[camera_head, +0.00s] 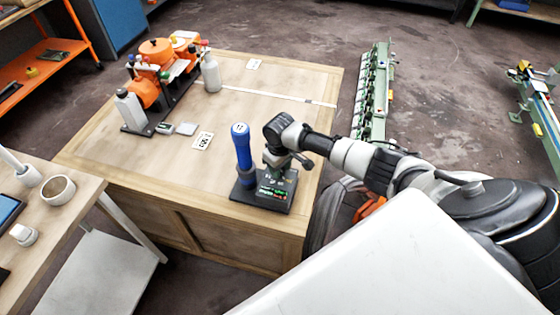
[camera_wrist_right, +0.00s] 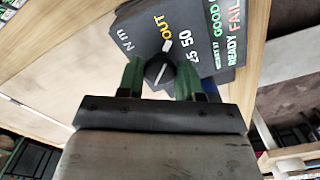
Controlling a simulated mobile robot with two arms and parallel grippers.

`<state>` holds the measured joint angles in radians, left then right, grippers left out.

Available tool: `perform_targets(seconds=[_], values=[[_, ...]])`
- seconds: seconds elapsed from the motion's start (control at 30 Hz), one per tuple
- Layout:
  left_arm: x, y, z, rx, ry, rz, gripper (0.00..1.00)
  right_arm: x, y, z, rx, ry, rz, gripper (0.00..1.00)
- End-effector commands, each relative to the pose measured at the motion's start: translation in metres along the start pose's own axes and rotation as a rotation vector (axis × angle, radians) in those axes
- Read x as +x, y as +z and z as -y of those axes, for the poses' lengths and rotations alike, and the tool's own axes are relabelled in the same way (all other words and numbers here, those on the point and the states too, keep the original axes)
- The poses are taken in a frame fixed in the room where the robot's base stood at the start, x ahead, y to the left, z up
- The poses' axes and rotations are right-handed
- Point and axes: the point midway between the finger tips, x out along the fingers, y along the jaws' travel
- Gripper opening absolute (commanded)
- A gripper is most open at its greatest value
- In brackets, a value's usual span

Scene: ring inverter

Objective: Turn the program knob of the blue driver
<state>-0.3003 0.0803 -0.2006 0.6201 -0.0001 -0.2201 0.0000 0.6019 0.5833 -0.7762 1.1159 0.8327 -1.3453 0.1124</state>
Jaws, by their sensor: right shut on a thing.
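The blue driver (camera_head: 241,146) stands upright in a dark base (camera_head: 248,197) near the front edge of the wooden table. The base has a panel with small green and red marks. My right gripper (camera_head: 284,160) is over this panel, just right of the driver. In the right wrist view, the black round program knob (camera_wrist_right: 159,70) with a white pointer line sits between the green fingertips of my right gripper (camera_wrist_right: 160,76), which are shut on it. The panel (camera_wrist_right: 190,30) around it reads Nm, OUT, 25, 50, GOOD, READY and FAIL. My left gripper is not in view.
An orange device (camera_head: 155,52) and bottles (camera_head: 210,72) stand at the table's back left. A card marked 501 (camera_head: 202,141) lies left of the driver. The middle of the wooden table (camera_head: 245,110) is mostly clear. A side table with a cup (camera_head: 58,190) is at left.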

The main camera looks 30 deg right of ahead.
Motion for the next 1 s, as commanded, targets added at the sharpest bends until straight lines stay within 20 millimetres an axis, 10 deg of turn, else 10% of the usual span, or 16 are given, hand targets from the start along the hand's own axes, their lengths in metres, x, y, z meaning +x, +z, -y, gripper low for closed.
perform_targets(seconds=[1.0], values=[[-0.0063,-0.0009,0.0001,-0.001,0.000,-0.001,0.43,-0.0015,-0.0015,-0.0007,-0.263,0.001,-0.005,0.12]])
